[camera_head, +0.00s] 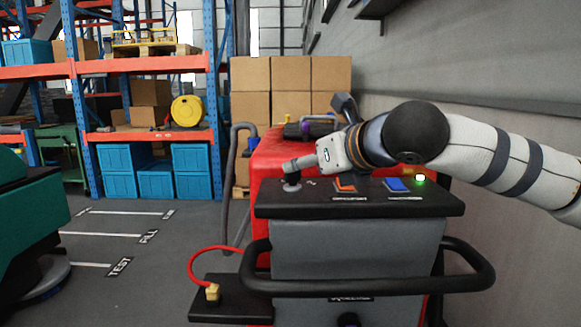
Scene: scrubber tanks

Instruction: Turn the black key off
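A red and grey scrubber machine (340,243) stands in front of me with a black control panel (430,197) on top. The black key is not clearly distinguishable; a round grey key base (291,187) shows at the panel's left end. My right gripper (291,170) reaches in from the right, with its dark fingers just over this base. The fingers hide the key area, and I cannot tell whether they are closed on it. A green light (420,178) glows at the panel's right end. My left gripper is not in view.
The panel also carries an orange switch (345,185) and a blue switch (396,184) below my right arm. A black handlebar (370,287) curves around the front. A red cable (205,254) loops at left. Stacked boxes (290,75) stand behind.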

